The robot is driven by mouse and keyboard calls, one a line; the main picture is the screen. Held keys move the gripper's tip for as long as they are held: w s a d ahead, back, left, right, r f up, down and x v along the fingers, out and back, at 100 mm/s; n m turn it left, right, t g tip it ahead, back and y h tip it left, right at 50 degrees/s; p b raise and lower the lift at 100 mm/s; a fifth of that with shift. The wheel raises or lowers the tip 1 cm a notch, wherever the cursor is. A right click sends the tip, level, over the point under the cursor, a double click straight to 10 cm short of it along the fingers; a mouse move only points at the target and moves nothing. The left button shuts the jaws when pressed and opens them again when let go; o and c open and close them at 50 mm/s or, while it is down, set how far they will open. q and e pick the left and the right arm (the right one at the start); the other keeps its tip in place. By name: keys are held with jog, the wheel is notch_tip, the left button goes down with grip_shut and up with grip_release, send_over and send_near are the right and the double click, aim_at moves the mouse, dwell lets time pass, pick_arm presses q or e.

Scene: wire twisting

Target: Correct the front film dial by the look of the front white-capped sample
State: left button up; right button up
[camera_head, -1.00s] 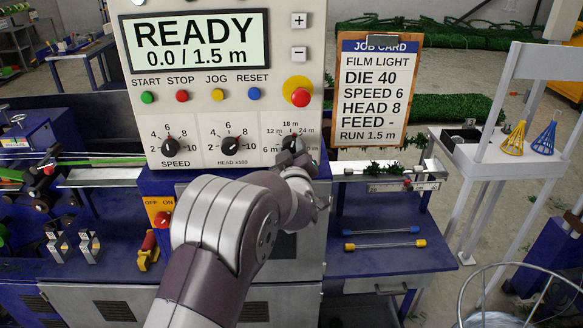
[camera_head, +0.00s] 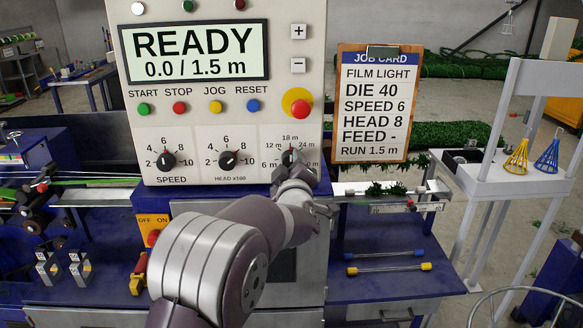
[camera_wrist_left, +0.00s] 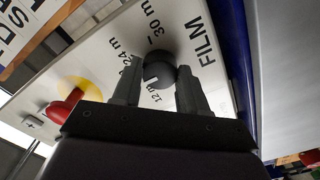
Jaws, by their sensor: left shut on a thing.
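The film dial (camera_wrist_left: 161,70) is a round black knob on the white panel face, beside the word FILM in the left wrist view. My left gripper (camera_wrist_left: 155,88) has one finger on each side of the knob and is shut on it. A pale mark shows on the knob's lower-left side in that view, near the 12 m print. In the head view my left gripper (camera_head: 297,172) covers much of the dial (camera_head: 291,156). I cannot make out a white-capped sample. My right gripper is not in view.
The control panel (camera_head: 230,110) reads READY, 0.0 / 1.5 m. A red stop button (camera_head: 300,108) sits above the dial. The job card (camera_head: 372,105) hangs at right. Rods with blue caps (camera_head: 385,255) and yellow caps (camera_head: 390,269) lie on the blue shelf. A garland piece (camera_head: 385,189) lies above it.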

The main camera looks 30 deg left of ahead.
pick_arm(q)
jog(key=o, duration=1.1)
jog(key=shift+c, duration=0.2)
jog(key=b+v, duration=0.2)
jog(key=v, duration=1)
jog(key=shift+s, duration=0.35)
jog(key=shift+d+f, duration=0.1)
